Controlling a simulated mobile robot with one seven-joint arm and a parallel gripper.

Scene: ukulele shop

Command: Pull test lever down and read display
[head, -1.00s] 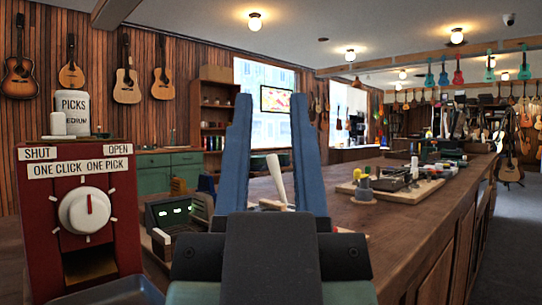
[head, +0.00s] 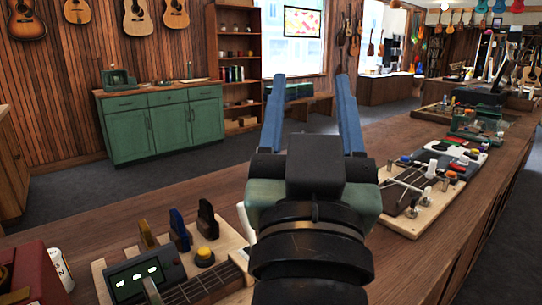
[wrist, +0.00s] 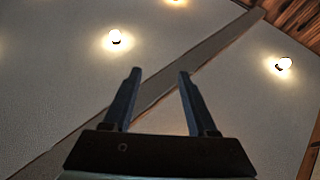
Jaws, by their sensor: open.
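A small dark display box (head: 142,278) with lit green marks stands on a pale wooden board at the lower left of the head view. A white lever handle (head: 244,222) stands at the right end of that board, tilted. Its lower part is hidden behind my arm. My gripper (head: 311,92) is open and empty, its blue fingers pointing up, apart from the lever. In the wrist view my open gripper (wrist: 158,75) has only ceiling behind it.
Coloured clips and a yellow button (head: 205,254) stand on the board near the display. A red box (head: 30,275) and a white jar (head: 60,268) are at the lower left. Another board with fittings (head: 425,200) lies to the right on the long counter (head: 100,222). Bare counter lies behind the display.

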